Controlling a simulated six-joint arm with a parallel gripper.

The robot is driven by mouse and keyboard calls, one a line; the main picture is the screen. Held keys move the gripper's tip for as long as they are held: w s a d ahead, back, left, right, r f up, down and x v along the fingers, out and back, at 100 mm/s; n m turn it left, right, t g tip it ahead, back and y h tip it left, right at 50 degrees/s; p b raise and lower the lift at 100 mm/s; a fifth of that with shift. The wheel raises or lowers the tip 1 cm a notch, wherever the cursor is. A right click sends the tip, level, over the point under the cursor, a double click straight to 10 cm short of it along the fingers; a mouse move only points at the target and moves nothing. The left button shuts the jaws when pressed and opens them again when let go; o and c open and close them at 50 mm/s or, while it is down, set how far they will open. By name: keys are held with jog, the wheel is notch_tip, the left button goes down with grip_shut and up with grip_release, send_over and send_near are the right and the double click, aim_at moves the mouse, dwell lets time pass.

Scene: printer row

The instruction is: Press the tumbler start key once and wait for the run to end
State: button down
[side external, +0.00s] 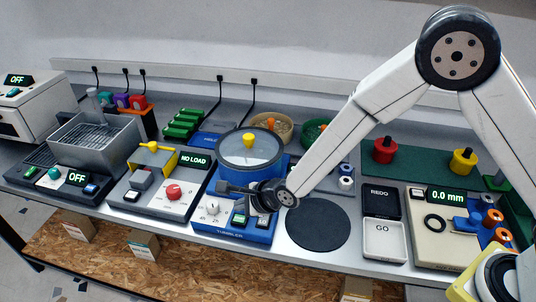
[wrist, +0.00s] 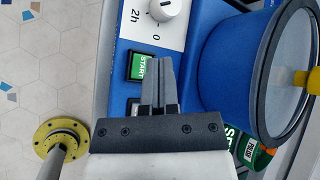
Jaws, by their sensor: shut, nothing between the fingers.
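The tumbler (side external: 232,232) is a blue machine with a round drum under a clear lid with a yellow knob (side external: 249,141). Its front panel has a white dial (side external: 212,208), a green START key (side external: 240,219) and a second key (side external: 263,222). My gripper (side external: 222,187) is shut and empty, low over the panel in front of the drum. In the wrist view its fingertips (wrist: 158,60) lie just right of the START key (wrist: 142,66), overlapping its edge; contact cannot be told. The drum (wrist: 245,75) is close on the right. A display with green letters (wrist: 231,138) is partly hidden by my gripper.
A NO LOAD machine (side external: 160,185) stands left of the tumbler. A gauge reading 0.0 mm (side external: 446,196) is further right. Bowls (side external: 270,127) stand behind.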

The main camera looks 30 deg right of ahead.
aim_at(235, 215)
jog(key=shift+f, duration=0.75)
jog(key=shift+f, duration=0.8)
dwell(2.5)
jog(key=shift+r, duration=0.15)
dwell(0.3)
jog(key=shift+r, duration=0.65)
jog(key=shift+r, duration=0.1)
jog(key=shift+r, duration=2.4)
jog(key=shift+d, duration=0.1)
